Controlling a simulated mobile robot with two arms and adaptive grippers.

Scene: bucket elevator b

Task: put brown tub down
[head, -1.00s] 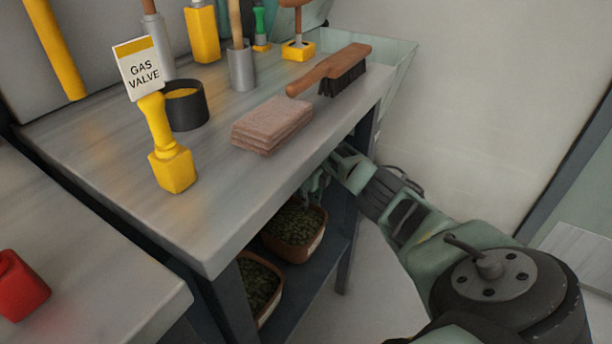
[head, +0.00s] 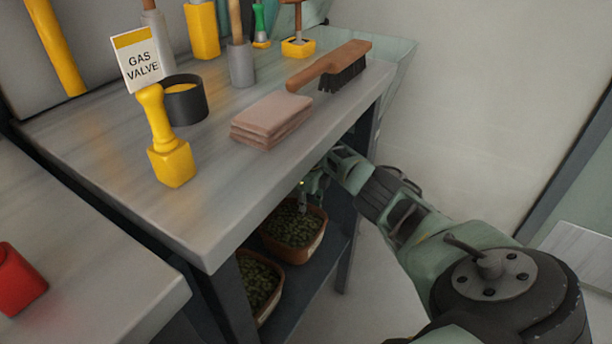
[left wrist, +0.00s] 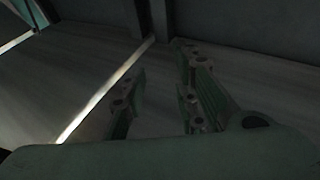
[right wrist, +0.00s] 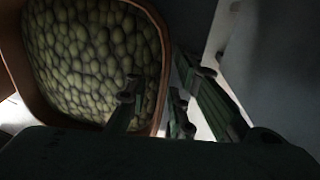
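Two brown tubs with dark green, pebbly contents are on the shelf under the bench: a farther one (head: 318,243) and a nearer one (head: 273,308). My right gripper (head: 306,196) is at the back edge of the farther tub. In the right wrist view, a brown tub (right wrist: 165,40) fills the upper left. My right gripper (right wrist: 152,108) has its fingers apart, one over the contents and the others outside the rim, with no clear contact. My left gripper (left wrist: 157,98) is open and empty; it is outside the head view.
The dark shelf (head: 318,285) has a bench top (head: 215,205) close above it. On the bench are a brush (head: 335,68), pink cloths (head: 270,120), a black pot (head: 190,105) and a yellow gas valve sign stand (head: 170,160). Open floor lies right of the bench leg.

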